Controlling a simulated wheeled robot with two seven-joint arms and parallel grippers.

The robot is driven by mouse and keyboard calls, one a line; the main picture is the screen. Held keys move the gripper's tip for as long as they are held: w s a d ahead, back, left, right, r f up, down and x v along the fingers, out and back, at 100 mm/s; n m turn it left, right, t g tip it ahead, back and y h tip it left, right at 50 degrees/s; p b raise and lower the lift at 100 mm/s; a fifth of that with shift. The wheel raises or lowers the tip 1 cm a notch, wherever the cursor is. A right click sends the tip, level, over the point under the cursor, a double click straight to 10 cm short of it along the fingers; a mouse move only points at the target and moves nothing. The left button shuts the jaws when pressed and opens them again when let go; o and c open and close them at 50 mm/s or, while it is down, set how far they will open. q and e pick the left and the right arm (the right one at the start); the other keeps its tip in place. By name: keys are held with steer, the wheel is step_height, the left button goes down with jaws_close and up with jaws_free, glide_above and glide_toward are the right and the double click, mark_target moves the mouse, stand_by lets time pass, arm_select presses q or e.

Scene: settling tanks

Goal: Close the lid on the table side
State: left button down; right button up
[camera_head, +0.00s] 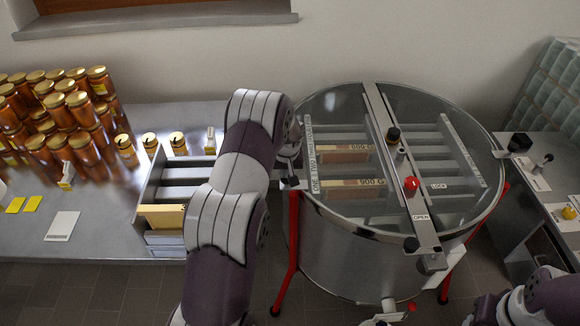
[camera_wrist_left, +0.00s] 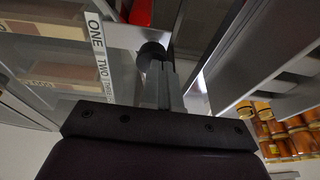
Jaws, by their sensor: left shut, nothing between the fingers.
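The round metal tank (camera_head: 345,240) has a clear top in two halves, split by a metal crossbar (camera_head: 385,130). The table-side half, the left lid (camera_head: 345,110), looks flat over the tank; I cannot tell if it is fully seated. Labelled frames (camera_head: 345,185) show below it. My left gripper (camera_head: 291,168) is at the tank's left rim, mostly hidden by my arm. In the left wrist view its fingers (camera_wrist_left: 160,85) are shut and empty, close to a dark round knob (camera_wrist_left: 150,52); contact is unclear. My right arm shows at bottom right, without a clear gripper.
The left table (camera_head: 100,225) holds stacked amber jars (camera_head: 75,120) and a slotted rack (camera_head: 165,215) next to my arm. Red tank legs (camera_head: 293,245) stand on the floor. A red knob (camera_head: 411,184) sits on the crossbar. A right bench (camera_head: 545,190) stands beside the tank.

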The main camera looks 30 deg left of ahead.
arm_select(q)
steer(key=shift+s+d+f, duration=0.15)
steer(key=shift+s+f, duration=0.05)
steer(key=shift+s, duration=0.15)
steer(key=shift+f, duration=0.1)
steer(key=shift+p, duration=0.35)
steer(key=r+p, duration=0.2)
steer(key=r, duration=0.1)
steer(key=r+p, duration=0.1)
steer(key=r, duration=0.1)
steer(key=shift+w+a, duration=0.25)
steer(key=shift+w, duration=0.15)
steer(key=b, duration=0.1)
steer(key=s+r+b, duration=0.1)
steer(key=shift+d+r+b, duration=0.2)
steer(key=shift+r+b, duration=0.05)
steer(key=shift+b, duration=0.05)
steer(key=a+b+v, duration=0.1)
steer(key=v, duration=0.6)
steer(key=shift+s+r+b, duration=0.3)
steer(key=shift+r+b, duration=0.05)
steer(key=shift+r, duration=0.1)
